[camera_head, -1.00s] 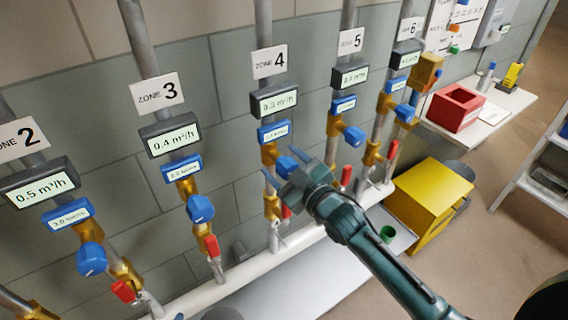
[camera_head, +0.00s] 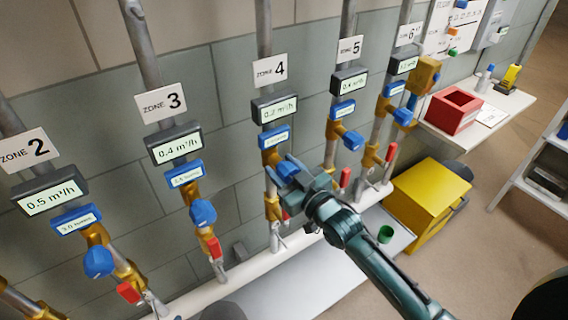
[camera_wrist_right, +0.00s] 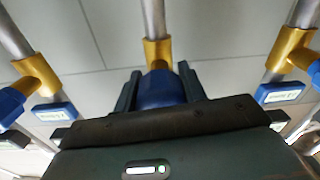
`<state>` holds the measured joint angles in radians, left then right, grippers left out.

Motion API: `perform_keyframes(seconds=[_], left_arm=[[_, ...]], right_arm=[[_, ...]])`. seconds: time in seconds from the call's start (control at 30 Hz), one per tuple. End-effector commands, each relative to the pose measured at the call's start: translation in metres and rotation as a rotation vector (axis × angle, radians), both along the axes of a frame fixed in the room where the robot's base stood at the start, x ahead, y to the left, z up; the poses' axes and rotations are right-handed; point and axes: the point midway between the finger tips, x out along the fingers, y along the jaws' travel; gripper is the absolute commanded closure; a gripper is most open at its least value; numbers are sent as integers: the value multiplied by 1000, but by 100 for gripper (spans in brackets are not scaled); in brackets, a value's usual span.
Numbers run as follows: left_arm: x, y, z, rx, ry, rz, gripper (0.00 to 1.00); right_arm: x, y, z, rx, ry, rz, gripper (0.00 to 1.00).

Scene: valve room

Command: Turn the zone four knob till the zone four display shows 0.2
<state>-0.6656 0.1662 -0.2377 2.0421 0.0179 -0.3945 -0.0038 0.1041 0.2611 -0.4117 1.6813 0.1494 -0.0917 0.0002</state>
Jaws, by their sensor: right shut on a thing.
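The zone four display (camera_head: 275,109) hangs under the ZONE 4 sign (camera_head: 270,71) in the head view. Its digits are blurred; they may read 0.2 or 0.3 m³/h. A blue label (camera_head: 275,137) sits below it. The blue zone four knob (camera_head: 287,169) is mostly hidden by my right gripper (camera_head: 281,172), which is shut on it. In the right wrist view the knob (camera_wrist_right: 161,90) lies between the two dark fingers (camera_wrist_right: 160,88), in front of a brass fitting (camera_wrist_right: 158,52). My left gripper is not in view.
Neighbouring pipes carry the zone three knob (camera_head: 203,212) and zone five knob (camera_head: 352,140). A red-handled valve (camera_head: 345,177) stands close right of my gripper. A yellow box (camera_head: 428,200) and a red bin (camera_head: 453,110) are to the right.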

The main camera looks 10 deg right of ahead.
Motion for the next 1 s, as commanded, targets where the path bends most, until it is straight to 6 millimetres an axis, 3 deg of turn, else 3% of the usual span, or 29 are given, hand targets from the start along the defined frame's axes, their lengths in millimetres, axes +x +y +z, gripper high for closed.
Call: perform_keyframes(seconds=[0.17,0.2,0.43,0.77,1.0], left_arm=[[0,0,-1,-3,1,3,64],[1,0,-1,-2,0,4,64],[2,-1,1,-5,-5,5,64],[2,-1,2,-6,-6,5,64],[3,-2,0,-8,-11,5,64]], right_arm=[[0,0,-1,-2,-2,0,82],[0,0,0,-2,-2,0,56],[0,0,0,-4,-3,0,38],[-4,-2,-1,-5,-2,0,37],[-44,-19,-4,-6,1,1,37]])
